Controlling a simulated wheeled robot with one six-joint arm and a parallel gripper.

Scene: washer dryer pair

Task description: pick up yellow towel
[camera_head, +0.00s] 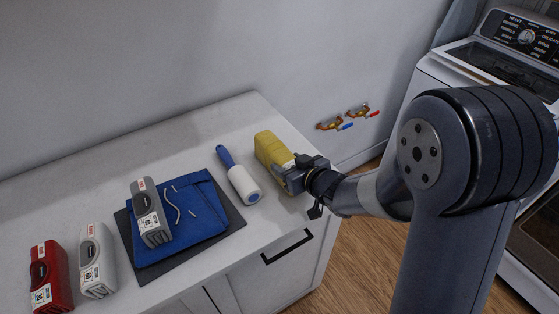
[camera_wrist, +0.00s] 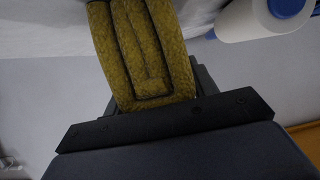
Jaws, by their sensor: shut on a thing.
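The yellow towel (camera_head: 271,148) is a folded, rounded block at the right end of the white counter. My gripper (camera_head: 293,171) is shut on its near right end. In the wrist view the folded towel (camera_wrist: 140,55) shows its layered edge and runs down between the dark jaws of my gripper (camera_wrist: 155,105). In the head view the towel looks to be at or just above the counter; I cannot tell whether it touches. The end of the towel inside the jaws is hidden.
A lint roller (camera_head: 240,178) with a blue handle lies just left of the towel. A washer (camera_head: 460,75) stands at the right.

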